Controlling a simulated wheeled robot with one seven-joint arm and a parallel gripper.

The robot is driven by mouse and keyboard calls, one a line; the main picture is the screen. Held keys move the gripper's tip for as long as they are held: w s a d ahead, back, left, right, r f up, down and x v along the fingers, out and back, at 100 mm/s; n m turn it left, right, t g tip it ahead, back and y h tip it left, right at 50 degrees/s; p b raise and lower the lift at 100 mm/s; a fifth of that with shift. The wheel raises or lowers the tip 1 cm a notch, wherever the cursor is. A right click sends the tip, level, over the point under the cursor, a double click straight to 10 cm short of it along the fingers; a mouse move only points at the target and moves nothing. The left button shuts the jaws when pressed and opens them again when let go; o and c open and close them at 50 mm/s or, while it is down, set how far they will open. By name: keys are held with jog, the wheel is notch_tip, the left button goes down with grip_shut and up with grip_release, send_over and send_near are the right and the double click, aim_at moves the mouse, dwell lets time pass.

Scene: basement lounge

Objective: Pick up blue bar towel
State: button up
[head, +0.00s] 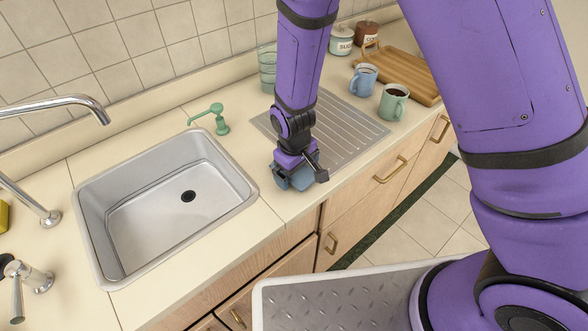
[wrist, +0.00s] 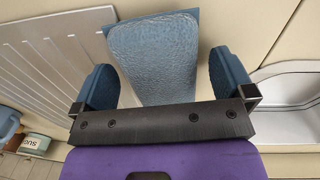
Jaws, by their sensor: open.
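The blue bar towel (wrist: 155,55) lies as a flat, textured blue piece in the wrist view, partly over the edge of the ribbed drainboard. My gripper (head: 293,180) points down over the counter between the sink and the drainboard. In the wrist view my gripper (wrist: 164,76) is open, with one blue finger on each side of the towel and visible gaps to both. The near end of the towel is hidden behind the gripper's dark crossbar. In the head view the gripper covers most of the spot, and towel and blue fingers are hard to tell apart.
The sink (head: 180,212) is left of my gripper, with a green soap dispenser (head: 221,125) behind it. The drainboard (head: 345,132) lies behind and right. A blue mug (head: 363,80), a green mug (head: 392,104) and a wooden board (head: 402,72) stand farther right. The counter's front edge is close.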

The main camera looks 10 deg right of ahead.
aim_at(297, 173)
jog(key=shift+c, duration=0.2)
jog(key=c, duration=0.9)
jog(key=shift+r, duration=0.55)
jog(key=shift+s+a+r, duration=0.1)
jog(key=shift+s+r, duration=0.2)
jog(key=shift+r, duration=0.35)
jog(key=shift+s+a+r, duration=0.1)
jog(key=shift+s+r, duration=0.15)
jog(key=shift+r, duration=0.35)
jog(key=shift+c, duration=0.2)
jog(key=s+a+r, duration=0.1)
jog(key=s, duration=1.3)
jog(key=shift+s+a+r, duration=0.15)
jog(key=shift+s+a, duration=0.25)
